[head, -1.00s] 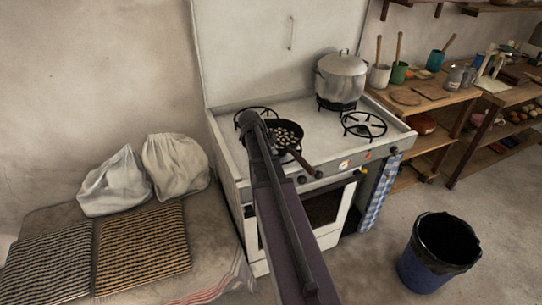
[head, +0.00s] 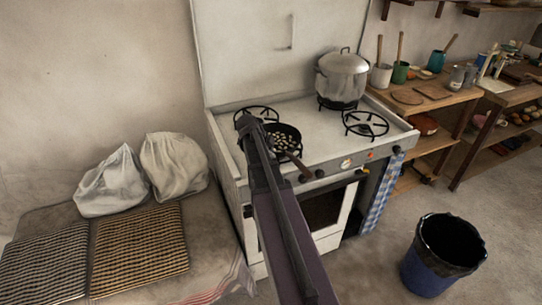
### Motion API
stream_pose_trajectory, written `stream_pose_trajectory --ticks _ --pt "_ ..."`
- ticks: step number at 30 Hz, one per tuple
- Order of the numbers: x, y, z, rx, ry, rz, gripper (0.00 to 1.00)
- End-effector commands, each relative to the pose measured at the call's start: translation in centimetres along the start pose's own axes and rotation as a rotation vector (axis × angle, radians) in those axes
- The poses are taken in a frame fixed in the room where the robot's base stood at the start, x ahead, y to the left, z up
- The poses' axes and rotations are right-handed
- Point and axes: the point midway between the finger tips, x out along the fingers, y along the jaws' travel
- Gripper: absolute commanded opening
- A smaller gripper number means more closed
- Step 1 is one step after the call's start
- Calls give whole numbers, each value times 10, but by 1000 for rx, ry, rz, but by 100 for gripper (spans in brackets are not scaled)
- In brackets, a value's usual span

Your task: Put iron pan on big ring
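The dark iron pan (head: 291,131), with small pale pieces in it, is at the front left of the white stove (head: 322,121). Its handle (head: 299,165) points toward the front edge. A black ring shows partly around and under the pan, but my arm hides much of it; I cannot tell whether the pan sits flat. Other rings are at the back left (head: 257,112) and front right (head: 366,123); which one is the big ring is unclear. My gripper (head: 250,127) is at the pan's left side, seen from behind; its fingers cannot be made out.
A lidded metal pot (head: 342,78) stands on the back right ring. A blue bucket (head: 443,255) is on the floor at the right. White sacks (head: 115,182) and woven mats (head: 138,240) lie on the left bench. A wooden shelf with pots adjoins the stove.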

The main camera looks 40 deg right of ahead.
Motion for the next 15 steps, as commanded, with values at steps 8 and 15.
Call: stream_pose_trajectory --ticks 8,15 --pt "0 0 0 1 1 -2 0" --pt "1 0 0 0 0 0 43"
